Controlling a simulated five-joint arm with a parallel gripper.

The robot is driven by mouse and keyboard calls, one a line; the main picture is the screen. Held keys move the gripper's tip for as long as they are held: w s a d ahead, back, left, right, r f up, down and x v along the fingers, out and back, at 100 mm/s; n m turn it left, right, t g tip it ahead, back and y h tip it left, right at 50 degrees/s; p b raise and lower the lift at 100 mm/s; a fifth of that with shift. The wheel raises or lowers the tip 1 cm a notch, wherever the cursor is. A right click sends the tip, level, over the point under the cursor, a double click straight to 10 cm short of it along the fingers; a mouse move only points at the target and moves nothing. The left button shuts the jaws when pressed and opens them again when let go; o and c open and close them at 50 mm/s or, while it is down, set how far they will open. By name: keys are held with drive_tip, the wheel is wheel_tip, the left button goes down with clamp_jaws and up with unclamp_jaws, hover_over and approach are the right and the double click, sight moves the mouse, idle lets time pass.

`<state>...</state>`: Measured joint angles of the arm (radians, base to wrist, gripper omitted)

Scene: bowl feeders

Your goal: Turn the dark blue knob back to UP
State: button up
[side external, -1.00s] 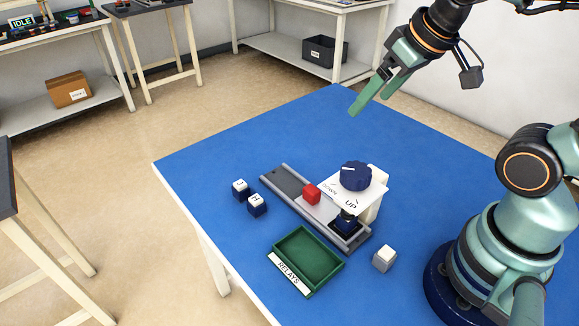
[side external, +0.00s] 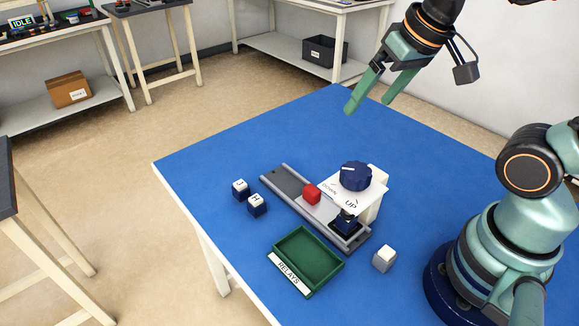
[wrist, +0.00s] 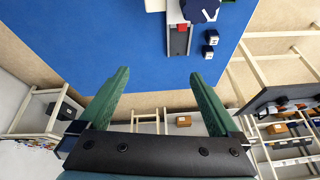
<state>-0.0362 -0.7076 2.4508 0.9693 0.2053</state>
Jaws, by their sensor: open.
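The dark blue knob (side external: 355,177) sits on a white plate (side external: 372,194) marked DOWN and UP. Its white line points left in the side view, nearer the DOWN mark than the UP mark. The knob also shows at the top edge of the wrist view (wrist: 203,9), partly cut off. My gripper (side external: 369,106) is open and empty, high above the far part of the blue table and well apart from the knob. Its two green fingers also show spread in the wrist view (wrist: 160,73).
A grey rail (side external: 286,183) runs by the knob, with a red block (side external: 311,194) on it. A green RELAYS tray (side external: 307,259), two dark blocks with white tops (side external: 257,205) and a pale block (side external: 384,259) stand nearby. The far table (side external: 300,125) is clear.

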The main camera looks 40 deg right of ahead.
sight(357, 169)
drive_tip(key=s+a+r+m+g, duration=0.3)
drive_tip(key=a+m+g, duration=0.25)
drive_tip(key=m, duration=0.75)
drive_tip(key=shift+t, duration=0.25)
drive_tip(key=f, duration=0.8)
drive_tip(key=a+f, duration=0.1)
drive_tip(key=f, duration=0.3)
drive_tip(key=shift+s+f, duration=0.1)
drive_tip(key=shift+f, duration=0.05)
drive_tip(key=c, duration=1.4)
drive_tip(key=shift+o, duration=0.2)
